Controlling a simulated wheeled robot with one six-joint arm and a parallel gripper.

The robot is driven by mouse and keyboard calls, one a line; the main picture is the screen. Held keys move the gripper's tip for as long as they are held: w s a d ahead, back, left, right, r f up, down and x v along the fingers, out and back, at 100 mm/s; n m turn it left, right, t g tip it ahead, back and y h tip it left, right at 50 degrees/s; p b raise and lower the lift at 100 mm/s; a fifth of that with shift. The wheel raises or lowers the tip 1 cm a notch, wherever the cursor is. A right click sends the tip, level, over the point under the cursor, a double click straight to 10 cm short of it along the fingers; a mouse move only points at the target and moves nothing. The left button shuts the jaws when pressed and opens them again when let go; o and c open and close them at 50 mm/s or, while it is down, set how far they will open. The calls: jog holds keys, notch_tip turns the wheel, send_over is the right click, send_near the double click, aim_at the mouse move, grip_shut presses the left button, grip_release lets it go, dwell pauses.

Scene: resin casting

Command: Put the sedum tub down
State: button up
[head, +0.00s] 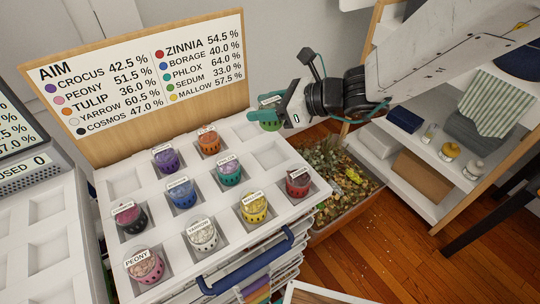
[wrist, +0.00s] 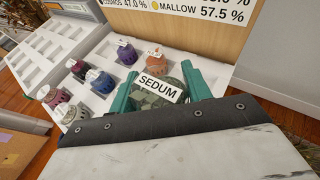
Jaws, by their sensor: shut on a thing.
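The sedum tub (head: 270,125) is green with a white label. It is held at the far right corner of the white tray (head: 113,205), above or beside an empty recess; I cannot tell its exact height. My gripper (head: 272,113) is shut on it. In the wrist view the tub (wrist: 158,101) sits between the teal fingers of my gripper (wrist: 160,90), its SEDUM label facing the camera. Its lower part is hidden there by my wrist.
Several labelled tubs stand in the tray's recesses, including tulip (head: 208,143), phlox (head: 228,174), zinnia (head: 298,184) and peony (head: 145,267). Some recesses are empty. A board (head: 150,65) of percentages stands behind. A bin of scraps (head: 338,175) and shelves (head: 430,150) are right.

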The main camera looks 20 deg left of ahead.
jog(key=f, duration=0.9)
jog(key=shift+s+a+f, duration=0.15)
jog(key=shift+s+f, duration=0.05)
jog(key=shift+f, duration=0.2)
jog(key=shift+f, duration=0.15)
